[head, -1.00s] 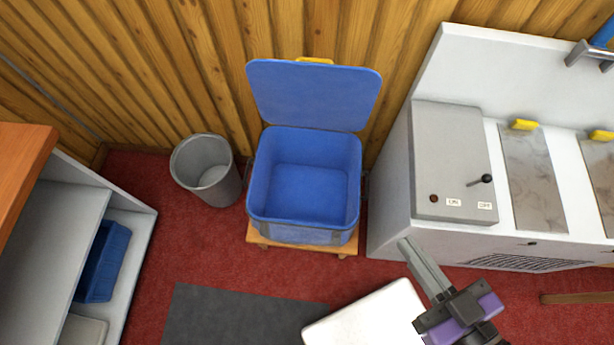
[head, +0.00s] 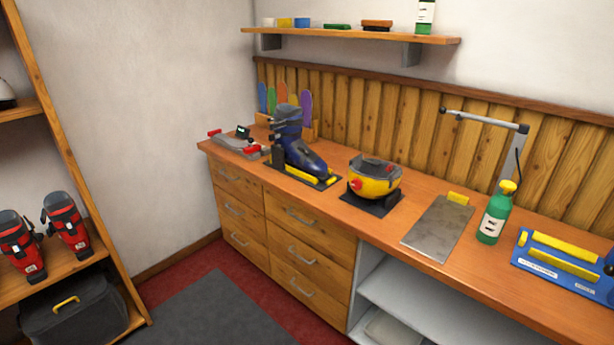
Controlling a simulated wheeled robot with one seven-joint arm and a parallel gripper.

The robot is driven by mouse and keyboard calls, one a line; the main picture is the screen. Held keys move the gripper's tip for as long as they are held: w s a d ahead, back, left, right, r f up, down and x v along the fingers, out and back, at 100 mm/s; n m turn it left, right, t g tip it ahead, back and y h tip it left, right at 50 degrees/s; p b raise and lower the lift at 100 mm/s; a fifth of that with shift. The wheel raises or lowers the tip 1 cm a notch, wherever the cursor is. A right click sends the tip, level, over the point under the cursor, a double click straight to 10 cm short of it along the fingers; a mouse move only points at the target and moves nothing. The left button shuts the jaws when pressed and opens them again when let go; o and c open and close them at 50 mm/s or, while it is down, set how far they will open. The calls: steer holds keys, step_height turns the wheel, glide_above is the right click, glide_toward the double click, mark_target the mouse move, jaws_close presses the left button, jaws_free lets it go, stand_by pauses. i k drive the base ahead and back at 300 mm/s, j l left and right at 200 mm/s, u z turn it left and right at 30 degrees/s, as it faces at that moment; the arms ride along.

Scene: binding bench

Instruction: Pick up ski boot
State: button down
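A dark blue ski boot (head: 297,146) with a black cuff stands upright on the wooden bench (head: 376,222), on a black plate with yellow parts. Two red and black ski boots, one at the left (head: 22,246) and one beside it (head: 67,225), stand on a wooden shelf at the left edge. My gripper is not in view, so its state is hidden.
A yellow and grey device (head: 374,178), a metal plate (head: 438,229), a green bottle (head: 495,213) and a blue tool (head: 566,263) stand on the bench. A black case (head: 72,312) sits below the red boots. The grey floor mat (head: 225,315) is clear.

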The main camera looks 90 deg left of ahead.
mark_target(60, 209)
steer(key=u, duration=4.05)
steer(key=i+l+u, duration=0.15)
steer(key=u, duration=0.5)
steer(key=i+l+u, duration=0.2)
steer(key=l, duration=0.3)
steer(key=l+u, duration=0.15)
steer(key=l, duration=0.35)
steer(key=i+l+u, duration=0.2)
steer(key=l, duration=0.95)
steer(key=i+l, duration=0.2)
steer(key=i, duration=0.3)
